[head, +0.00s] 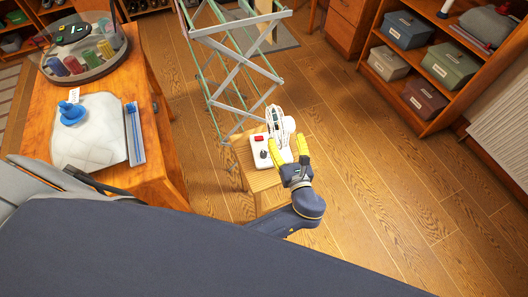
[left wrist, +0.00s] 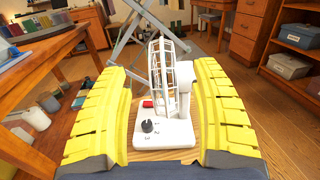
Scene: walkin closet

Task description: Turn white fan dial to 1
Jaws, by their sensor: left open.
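The white fan (head: 284,123) stands upright on a small wooden stool (head: 262,184). In the left wrist view the fan (left wrist: 164,75) has a round wire cage turned nearly edge-on and a white base (left wrist: 172,134). A black dial (left wrist: 147,126) sits on the base's front left, with small marks around it that I cannot read. A red switch (left wrist: 147,104) lies behind it. My left gripper (head: 289,148) is open and empty at the fan's near side. In the left wrist view its yellow fingers (left wrist: 158,105) frame the fan, dial between them. My right gripper is out of view.
A folding drying rack (head: 235,60) stands just behind the stool. A wooden table (head: 150,168) with a tray (head: 100,70), a blue object (head: 71,112) and a white cloth is at left. Shelves with boxes (head: 407,30) stand at right. The floor right of the stool is clear.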

